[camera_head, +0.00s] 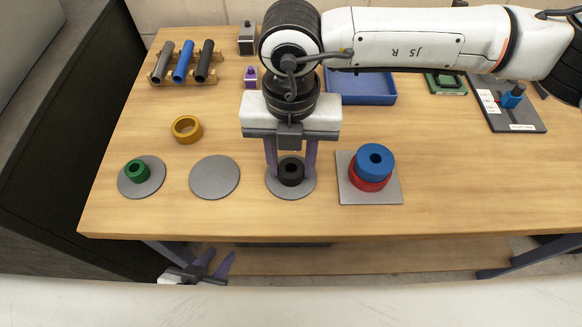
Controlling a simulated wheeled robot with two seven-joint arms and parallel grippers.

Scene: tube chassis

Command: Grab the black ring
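The black ring (291,171) lies on a round grey plate (291,193) near the table's front. My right gripper (291,178) comes down over it from the back, with one purple finger on each side of the ring. The fingers stand apart by about the ring's width or a little more; whether they touch it I cannot tell. My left gripper (219,266) is low at the front, below the table's front edge, with its purple fingers spread and nothing between them.
A small green ring (137,170) sits on a left plate; the plate (215,177) beside it is empty. A yellow ring (186,129) lies behind. Blue (374,160) and red (369,180) rings are stacked on a square plate at right. A tube rack (205,80) and blue tray (361,88) stand behind.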

